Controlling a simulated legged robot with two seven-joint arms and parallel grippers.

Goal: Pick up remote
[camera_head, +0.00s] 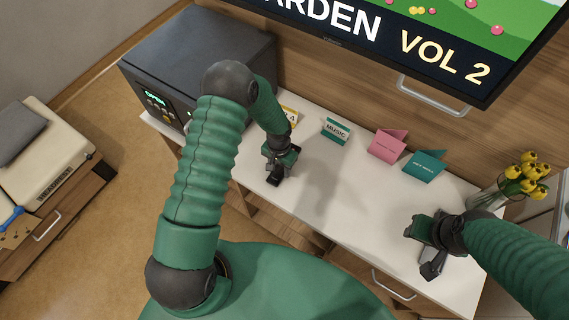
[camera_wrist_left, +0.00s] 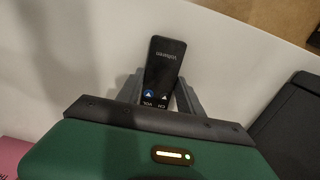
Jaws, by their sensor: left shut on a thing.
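The remote (camera_wrist_left: 166,62) is a slim dark handset with buttons and small white lettering. In the left wrist view it sits between the two grey fingers of my left gripper (camera_wrist_left: 160,98), which is shut on it. In the head view my left gripper (camera_head: 279,172) is low over the white counter, near the dark box; the hand mostly hides the remote there. My right gripper (camera_head: 424,248) is over the right end of the counter, and its finger gap is not clear.
The white counter (camera_head: 325,190) holds a dark box with a lit panel (camera_head: 195,65), folded cards reading MUSIC (camera_head: 335,131), pink (camera_head: 387,144) and teal (camera_head: 425,165), and yellow flowers (camera_head: 522,177). A screen (camera_head: 440,45) overhangs the back. The counter's middle is clear.

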